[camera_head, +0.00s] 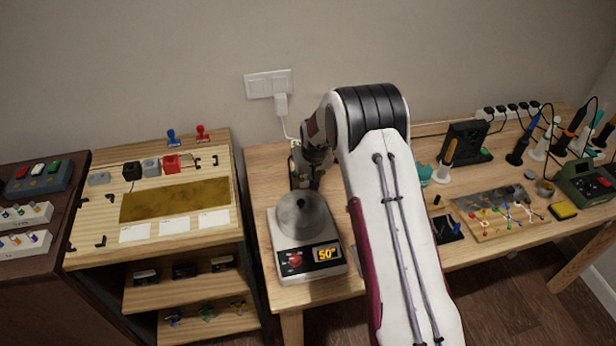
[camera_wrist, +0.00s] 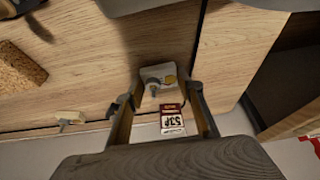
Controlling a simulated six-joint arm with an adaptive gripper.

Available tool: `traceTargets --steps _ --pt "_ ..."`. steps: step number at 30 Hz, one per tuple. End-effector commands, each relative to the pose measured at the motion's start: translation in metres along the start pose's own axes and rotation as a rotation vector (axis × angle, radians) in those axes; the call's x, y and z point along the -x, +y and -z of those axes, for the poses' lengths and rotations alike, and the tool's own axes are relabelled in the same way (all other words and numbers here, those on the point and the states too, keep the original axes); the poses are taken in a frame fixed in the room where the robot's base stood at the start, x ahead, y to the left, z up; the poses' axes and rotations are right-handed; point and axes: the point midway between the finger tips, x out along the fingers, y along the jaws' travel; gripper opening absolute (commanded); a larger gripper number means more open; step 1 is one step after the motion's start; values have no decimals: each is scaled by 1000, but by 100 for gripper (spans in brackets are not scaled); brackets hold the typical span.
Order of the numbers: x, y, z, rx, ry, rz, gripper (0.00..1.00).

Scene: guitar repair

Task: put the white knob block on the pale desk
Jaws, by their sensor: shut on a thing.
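The white knob block (camera_wrist: 152,97) sits between my two fingers in the wrist view, with a small metal knob and a yellow spot on top. My gripper (camera_wrist: 160,108) is shut on it; a red and white label (camera_wrist: 172,120) shows just beside the block. In the head view my gripper (camera_head: 303,178) is over the back left part of the pale desk (camera_head: 263,172), behind the hot plate. The block is too hidden there to make out. Whether it touches the desk I cannot tell. Pale wood (camera_wrist: 90,75) fills much of the wrist view.
The hot plate (camera_head: 305,262) with a metal dome and a "50°" display stands at the desk's front left. A wooden board (camera_head: 500,212) and tools fill the desk's right. A shelf unit (camera_head: 95,215) stands left. A wall plug and cable (camera_head: 281,105) hang behind my gripper.

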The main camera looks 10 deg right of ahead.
Motion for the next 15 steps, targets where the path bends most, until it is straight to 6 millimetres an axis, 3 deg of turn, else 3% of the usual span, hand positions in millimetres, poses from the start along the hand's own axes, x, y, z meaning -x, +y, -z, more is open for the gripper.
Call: traceTargets --steps 2,3,4,15 --pt "-2 0 -1 0 -1 0 12" --pt "-2 0 -1 0 -1 0 44" --pt "-2 0 -1 0 -1 0 52" --pt "-1 0 0 0 0 0 54"
